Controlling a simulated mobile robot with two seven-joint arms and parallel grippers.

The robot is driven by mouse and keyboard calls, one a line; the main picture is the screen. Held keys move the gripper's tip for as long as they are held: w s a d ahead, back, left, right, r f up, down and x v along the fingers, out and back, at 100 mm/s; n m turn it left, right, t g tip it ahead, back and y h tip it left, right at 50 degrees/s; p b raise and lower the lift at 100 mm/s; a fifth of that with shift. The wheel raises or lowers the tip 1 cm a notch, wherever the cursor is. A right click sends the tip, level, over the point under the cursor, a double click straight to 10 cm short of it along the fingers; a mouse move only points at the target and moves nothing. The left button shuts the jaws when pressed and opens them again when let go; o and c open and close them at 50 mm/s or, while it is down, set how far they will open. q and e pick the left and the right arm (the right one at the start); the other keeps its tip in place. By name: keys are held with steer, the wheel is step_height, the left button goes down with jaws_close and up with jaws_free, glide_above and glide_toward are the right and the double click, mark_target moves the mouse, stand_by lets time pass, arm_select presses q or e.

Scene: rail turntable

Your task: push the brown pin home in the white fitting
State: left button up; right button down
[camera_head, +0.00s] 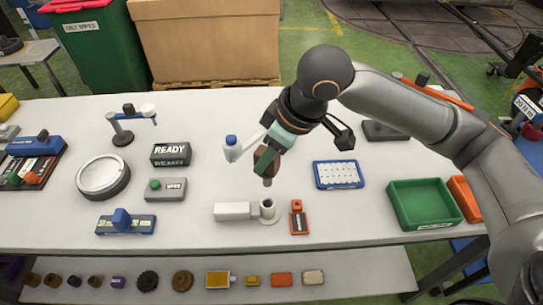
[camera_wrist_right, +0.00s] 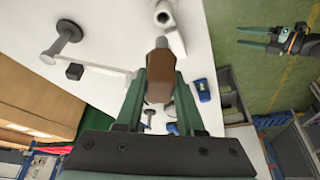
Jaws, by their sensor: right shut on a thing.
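My right gripper (camera_head: 272,150) is shut on the brown pin (camera_head: 265,162), with a grey tip that points down. The tip is above and apart from the white fitting (camera_head: 267,206), a block with an upright round socket at its right end. In the wrist view the brown pin (camera_wrist_right: 159,78) sits between the green fingers, its grey end toward the white fitting (camera_wrist_right: 163,14) at the top edge. My left gripper (camera_wrist_right: 264,37) shows only in the wrist view, over the green floor. Its fingers are apart and empty.
An orange-and-black device (camera_head: 298,218) stands just right of the fitting. A blue-rimmed tray (camera_head: 338,175) and a green bin (camera_head: 424,204) are further right. A white bottle with a blue cap (camera_head: 232,149) is left of the gripper. The table front left of the fitting is partly clear.

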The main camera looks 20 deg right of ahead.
mark_target(268, 176)
steer(key=shift+a+r, duration=0.1)
stand_by(0.3)
steer(key=shift+p, duration=0.35)
steer(key=shift+f, duration=0.2)
steer(key=shift+f+b, duration=1.1)
steer(key=shift+f, duration=1.7)
steer(key=shift+r, duration=0.1)
steer(key=shift+p, duration=0.65)
steer(key=shift+p, duration=0.5)
steer(key=shift+f+b, duration=1.1)
steer(key=shift+f, duration=1.8)
